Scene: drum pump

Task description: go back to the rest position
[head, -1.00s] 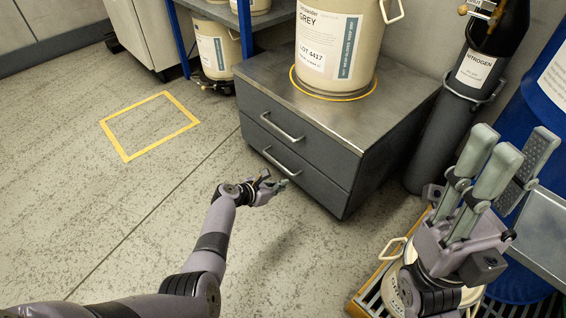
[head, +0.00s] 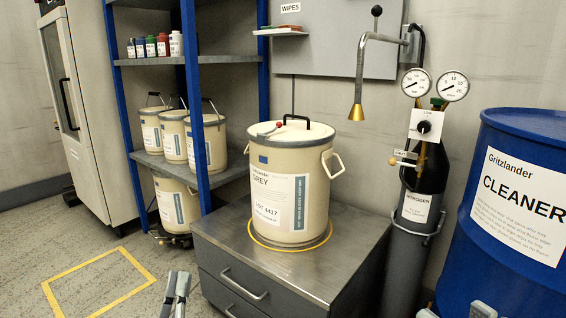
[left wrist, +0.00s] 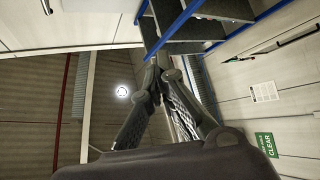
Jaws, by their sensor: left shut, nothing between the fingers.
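My right gripper (head: 455,311) shows only as pale fingertips at the bottom edge, in front of the blue drum. Its tips stand apart; the rest is cut off.
A cream GREY pail (head: 290,190) stands on the drawer cabinet (head: 345,262). A blue-posted shelf (head: 226,90) with several pails stands behind at left. A nitrogen cylinder (head: 428,178) and a blue CLEANER drum (head: 515,135) stand at right. The yellow floor square (head: 62,279) is empty.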

